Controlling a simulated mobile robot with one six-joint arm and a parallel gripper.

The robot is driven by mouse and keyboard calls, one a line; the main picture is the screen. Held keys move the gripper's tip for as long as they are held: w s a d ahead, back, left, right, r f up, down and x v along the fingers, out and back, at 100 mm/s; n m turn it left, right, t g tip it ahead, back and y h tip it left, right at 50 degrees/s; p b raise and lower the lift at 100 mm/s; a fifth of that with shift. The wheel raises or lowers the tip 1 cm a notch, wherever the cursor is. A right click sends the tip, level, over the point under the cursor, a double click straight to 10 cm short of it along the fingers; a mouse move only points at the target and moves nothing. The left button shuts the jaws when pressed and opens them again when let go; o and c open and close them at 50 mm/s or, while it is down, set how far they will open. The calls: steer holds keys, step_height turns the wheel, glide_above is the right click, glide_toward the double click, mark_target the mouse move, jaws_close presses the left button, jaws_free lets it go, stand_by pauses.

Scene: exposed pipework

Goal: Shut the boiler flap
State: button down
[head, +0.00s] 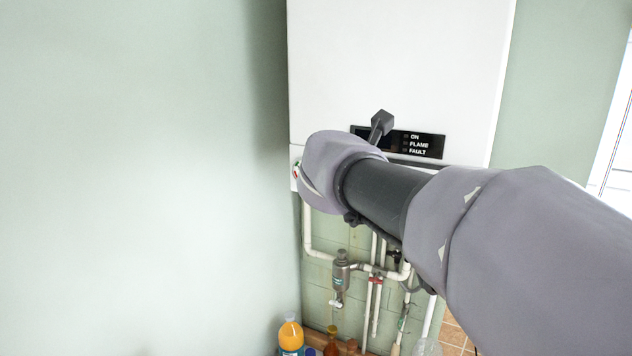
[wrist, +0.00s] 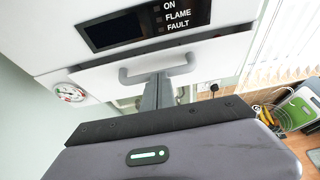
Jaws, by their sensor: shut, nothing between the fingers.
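The white boiler (head: 400,60) hangs on the wall, with a black display panel (head: 425,145) low on its front. In the wrist view, the white flap (wrist: 108,82) lies just below the display panel (wrist: 150,22) and carries a grey bar handle (wrist: 187,68). My gripper (wrist: 160,80) is shut and empty, its fingers pointing at the middle of the handle. I cannot tell whether they touch it. A dark gap runs along the flap's top edge; how far the flap stands out is unclear. In the head view, my arm hides the gripper and most of the flap.
A round gauge (wrist: 70,92) sits left of the flap. White pipes (head: 375,290) and a grey valve body (head: 341,272) are below the boiler. Bottles (head: 291,335) stand lower down. A worktop with a green-and-white item (wrist: 298,112) and cables is at right.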

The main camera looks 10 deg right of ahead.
steer(key=shift+w+d+r+g+y+p, duration=0.55)
steer(key=shift+w+r+g, duration=0.2)
steer(key=shift+r, duration=0.15)
stand_by(0.3)
